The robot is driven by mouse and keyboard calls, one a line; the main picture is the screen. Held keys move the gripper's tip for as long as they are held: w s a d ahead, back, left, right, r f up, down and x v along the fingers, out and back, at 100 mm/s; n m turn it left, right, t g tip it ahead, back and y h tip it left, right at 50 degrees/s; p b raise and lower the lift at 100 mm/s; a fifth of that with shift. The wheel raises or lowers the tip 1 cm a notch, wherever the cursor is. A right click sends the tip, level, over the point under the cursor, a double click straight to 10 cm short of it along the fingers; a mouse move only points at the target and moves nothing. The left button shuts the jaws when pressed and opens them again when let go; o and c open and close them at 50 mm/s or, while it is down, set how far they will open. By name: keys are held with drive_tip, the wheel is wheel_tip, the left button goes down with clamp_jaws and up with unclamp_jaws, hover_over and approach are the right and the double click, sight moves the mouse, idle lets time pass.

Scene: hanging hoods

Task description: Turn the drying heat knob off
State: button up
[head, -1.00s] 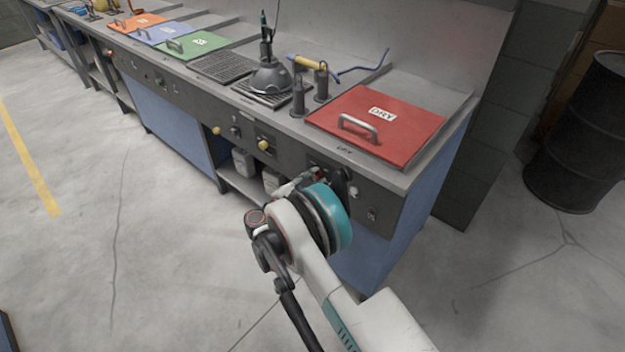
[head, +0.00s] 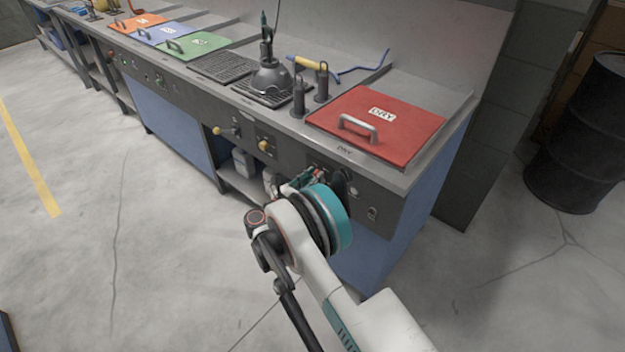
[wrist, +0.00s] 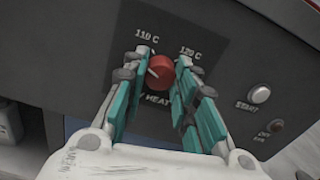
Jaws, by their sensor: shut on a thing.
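The red heat knob (wrist: 159,70) sits on a dark panel plate, with "110 C" and "120 C" printed above it and "HEAT" partly hidden below. In the head view my gripper (head: 308,178) is at the front panel below the red DRY lid (head: 385,140), mostly hidden behind my wrist. The knob cannot be made out there.
To the right of the knob are a START button (wrist: 260,94) and a small dark red button or lamp (wrist: 276,126). Yellow-handled controls (head: 264,146) are further left on the panel. A black drum (head: 585,130) stands at the right. The floor in front is clear.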

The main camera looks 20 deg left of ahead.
drive_tip(key=n, duration=1)
drive_tip(key=shift+w, duration=0.1)
drive_tip(key=shift+o, duration=0.2)
drive_tip(key=shift+a+n, duration=0.1)
drive_tip(key=shift+n, duration=0.3)
drive_tip(key=o, duration=1)
drive_tip(key=shift+o, duration=0.2)
drive_tip(key=v, duration=1.2)
